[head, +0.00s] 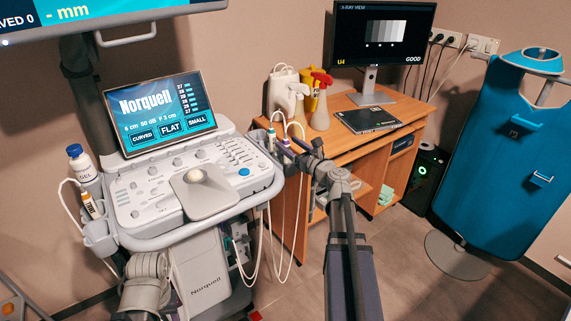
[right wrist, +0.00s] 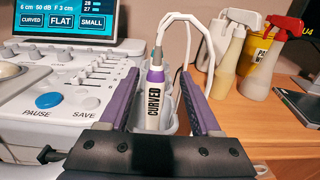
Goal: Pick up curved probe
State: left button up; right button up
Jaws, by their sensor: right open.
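The curved probe (right wrist: 154,100) is white with a purple band and the word CURVED. It stands upright in a holder at the right side of the ultrasound console, and its purple band also shows in the head view (head: 286,143). My right gripper (right wrist: 160,80) is open, with one finger on each side of the probe and visible gaps between. In the head view my right gripper (head: 296,147) is at the console's right edge, partly covering the holder. A green-banded probe (head: 271,136) stands just left of the curved probe. My left gripper cannot be made out.
The console (head: 150,200) has a screen reading Norquell. A wooden desk (head: 345,115) behind holds spray bottles (head: 320,112), a tablet (head: 368,119) and a monitor (head: 382,40). White probe cables loop above and below the holder. A blue apron stand (head: 500,150) is at the right.

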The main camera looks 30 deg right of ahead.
aim_at(283, 141)
jog(key=w, duration=0.3)
jog(key=w+a, duration=0.1)
jog(key=w, duration=0.1)
jog(key=shift+f, duration=0.1)
jog(key=shift+s, duration=0.15)
grip_shut()
dwell(1.1)
